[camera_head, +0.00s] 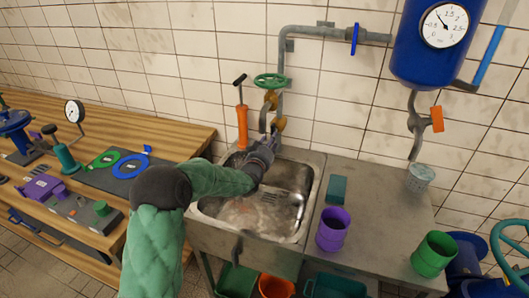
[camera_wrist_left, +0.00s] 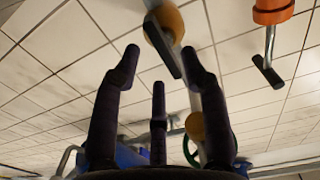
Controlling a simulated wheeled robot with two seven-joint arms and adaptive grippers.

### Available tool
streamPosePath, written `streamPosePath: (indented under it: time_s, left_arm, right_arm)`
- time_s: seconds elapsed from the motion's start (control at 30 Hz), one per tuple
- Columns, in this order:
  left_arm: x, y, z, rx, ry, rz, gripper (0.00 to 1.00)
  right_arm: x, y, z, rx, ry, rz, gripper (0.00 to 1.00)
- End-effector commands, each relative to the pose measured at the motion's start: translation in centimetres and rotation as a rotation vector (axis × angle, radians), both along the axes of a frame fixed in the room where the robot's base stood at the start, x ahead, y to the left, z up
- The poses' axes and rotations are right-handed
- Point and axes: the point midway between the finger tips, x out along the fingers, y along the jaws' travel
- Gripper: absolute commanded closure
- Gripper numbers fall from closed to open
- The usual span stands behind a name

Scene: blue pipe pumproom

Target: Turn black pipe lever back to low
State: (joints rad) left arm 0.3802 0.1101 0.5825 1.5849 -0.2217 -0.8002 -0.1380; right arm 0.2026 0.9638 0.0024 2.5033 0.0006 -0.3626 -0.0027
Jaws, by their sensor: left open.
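The black pipe lever (camera_wrist_left: 163,47) sits on a yellow-orange pipe fitting (camera_wrist_left: 167,20) in the left wrist view, where the scene appears upside down. The lever lies just beyond my left fingertips, roughly between them, with no clear contact visible. My left gripper (camera_wrist_left: 165,65) is open and empty, its dark fingers spread on both sides. In the head view my left gripper (camera_head: 265,148) is over the back of the sink, close to the pipe with yellow-orange fittings (camera_head: 279,124). It mostly hides the lever there. My right gripper is not in view.
The metal sink (camera_head: 222,217) lies below. A purple cup (camera_head: 333,229) and green cup (camera_head: 433,253) stand on the counter. A wooden bench (camera_head: 170,134) is at left.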

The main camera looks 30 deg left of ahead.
Motion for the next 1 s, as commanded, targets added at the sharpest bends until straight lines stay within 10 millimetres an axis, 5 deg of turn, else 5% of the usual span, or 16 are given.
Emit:
streamPosePath:
  time_s: [0.4,1.0]
  left_arm:
    - [-5.9,-1.5,0.0,0.001,0.0,-0.001,0.56]
    - [-6.8,-1.7,0.0,0.001,0.0,-0.002,0.56]
  right_arm:
    - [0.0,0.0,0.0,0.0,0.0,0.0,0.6]
    - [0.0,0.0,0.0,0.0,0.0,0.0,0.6]
